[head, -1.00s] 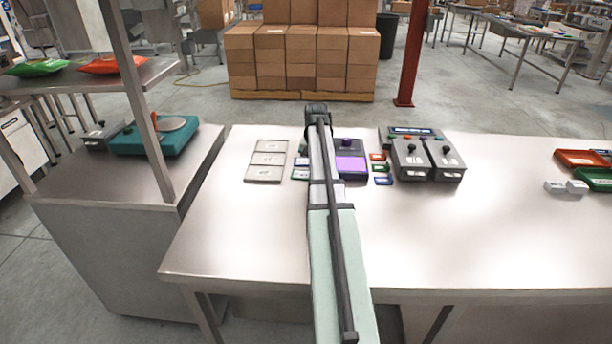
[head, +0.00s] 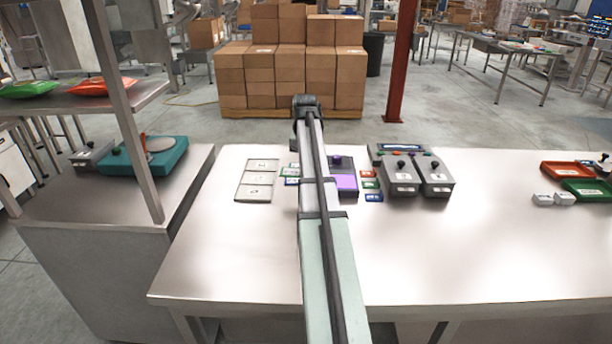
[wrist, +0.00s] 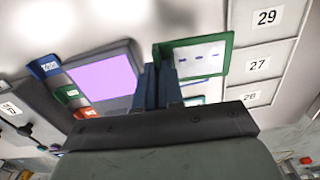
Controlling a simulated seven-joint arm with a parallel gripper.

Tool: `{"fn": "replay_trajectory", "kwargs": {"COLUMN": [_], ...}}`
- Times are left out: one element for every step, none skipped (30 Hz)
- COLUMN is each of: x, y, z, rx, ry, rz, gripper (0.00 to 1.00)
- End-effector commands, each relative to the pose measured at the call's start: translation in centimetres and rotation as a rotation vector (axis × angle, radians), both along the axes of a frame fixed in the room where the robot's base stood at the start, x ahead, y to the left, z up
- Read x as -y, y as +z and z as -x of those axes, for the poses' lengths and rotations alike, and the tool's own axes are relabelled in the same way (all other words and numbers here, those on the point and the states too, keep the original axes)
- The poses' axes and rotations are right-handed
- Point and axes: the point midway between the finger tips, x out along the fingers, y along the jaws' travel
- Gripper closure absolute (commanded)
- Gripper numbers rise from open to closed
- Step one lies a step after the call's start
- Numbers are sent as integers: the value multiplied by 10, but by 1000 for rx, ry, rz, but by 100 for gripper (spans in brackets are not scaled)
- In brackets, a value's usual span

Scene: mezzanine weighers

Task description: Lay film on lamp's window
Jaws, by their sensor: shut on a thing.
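The lamp (head: 346,190) is a dark box on the table, with a lit purple window (head: 347,182); the window also shows in the wrist view (wrist: 103,78), left of my fingers. My gripper (wrist: 165,82) is shut on the film (wrist: 200,57), a pale sheet with blue dashes in a green frame, at the right of the fingertips. The film is beside the lamp's window, not over it, in the wrist view. My arm hides the gripper in the head view, and I cannot make out the held film there.
A panel with three numbered sections (head: 245,194) lies left of the lamp. Small coloured frames lie on both sides of the lamp, including a blue one (head: 373,197). Grey boxes with black knobs (head: 400,178) stand to its right. The table's front (head: 420,270) is clear.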

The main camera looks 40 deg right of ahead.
Motion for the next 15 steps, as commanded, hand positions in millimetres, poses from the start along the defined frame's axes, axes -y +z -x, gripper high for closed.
{"fn": "replay_trajectory", "kwargs": {"x": [1, 2, 5, 8, 11, 17, 22, 29, 38, 46, 54, 65, 73, 80, 90], "y": [5, 7, 9, 11, 12, 13, 14, 15, 17, 19, 20, 23, 25, 27, 30], "z": [0, 1, 4, 6, 9, 14, 19, 23, 31, 35, 41, 48, 53, 58, 63], "rx": [1, 0, 0, 0, 0, 0, 1, 1, 3, 5, 5, 7, 9, 11, 12], "ry": [-2, -4, -8, -13, -20, -30, -39, -49, -65, -77, -91, -107, -120, -130, -144], "rz": [1, 0, 0, 0, 0, 0, 1, 1, 2, 4, 5, 7, 8, 9, 11], "gripper": [100, 100, 100, 100, 100, 100, 100, 100, 100, 100, 100, 100, 100, 100, 100]}}
